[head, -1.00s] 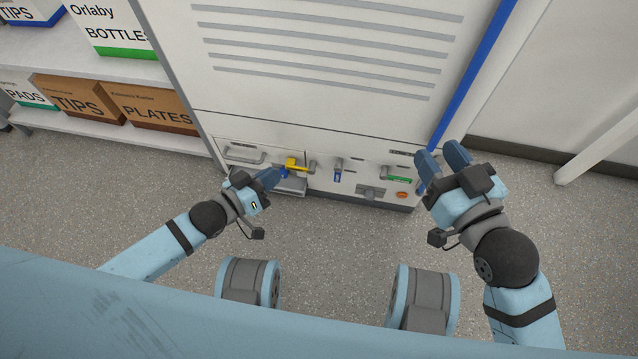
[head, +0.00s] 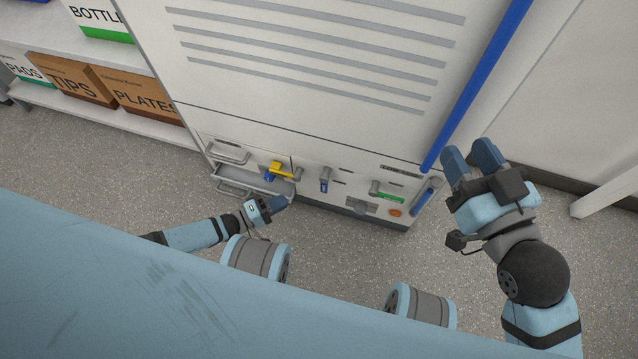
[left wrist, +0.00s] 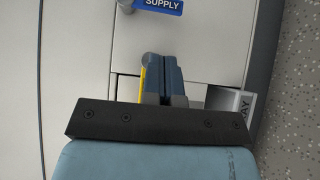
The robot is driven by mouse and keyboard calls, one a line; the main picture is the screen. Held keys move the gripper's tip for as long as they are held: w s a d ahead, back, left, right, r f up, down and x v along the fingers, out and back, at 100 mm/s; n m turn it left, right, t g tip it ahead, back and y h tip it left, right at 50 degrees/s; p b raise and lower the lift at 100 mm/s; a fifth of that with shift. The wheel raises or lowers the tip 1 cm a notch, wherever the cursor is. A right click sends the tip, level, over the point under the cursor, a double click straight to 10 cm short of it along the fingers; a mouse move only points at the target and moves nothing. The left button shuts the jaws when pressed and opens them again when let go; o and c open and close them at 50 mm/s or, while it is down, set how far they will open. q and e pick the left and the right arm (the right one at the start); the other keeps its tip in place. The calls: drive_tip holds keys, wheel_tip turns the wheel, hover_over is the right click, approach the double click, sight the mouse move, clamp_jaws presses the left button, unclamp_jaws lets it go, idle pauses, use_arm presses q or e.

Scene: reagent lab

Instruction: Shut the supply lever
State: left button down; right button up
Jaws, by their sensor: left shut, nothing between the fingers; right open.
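The supply lever (head: 324,180) is a blue handle hanging down from a grey pivot on the front of the white cabinet. In the left wrist view the blue handle (left wrist: 160,6) reads "SUPPLY" at the top edge. My left gripper (head: 281,203) is shut and empty, below and left of the lever and apart from it. Its fingers also show in the left wrist view (left wrist: 164,68). My right gripper (head: 471,156) is open and empty, raised to the right of the panel.
A yellow lever (head: 281,169) with a blue part sits left of the supply lever. An open grey tray drawer (head: 245,180) juts out below it. Speckled floor is clear in front.

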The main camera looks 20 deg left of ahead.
sight(325, 181)
idle(0.3)
use_arm(q)
drive_tip(key=b+x, duration=0.3)
drive_tip(key=x, duration=0.7)
use_arm(e)
drive_tip(key=shift+w+d+r+n+t+y, duration=0.2)
drive_tip(key=shift+w+d+r+n+t, duration=0.1)
drive_tip(key=shift+n, duration=0.3)
drive_tip(key=shift+w+d+r+n+t+y, duration=0.2)
drive_tip(key=shift+w+n+t, duration=0.1)
drive_tip(key=shift+n, duration=0.3)
drive_tip(key=shift+f, duration=0.2)
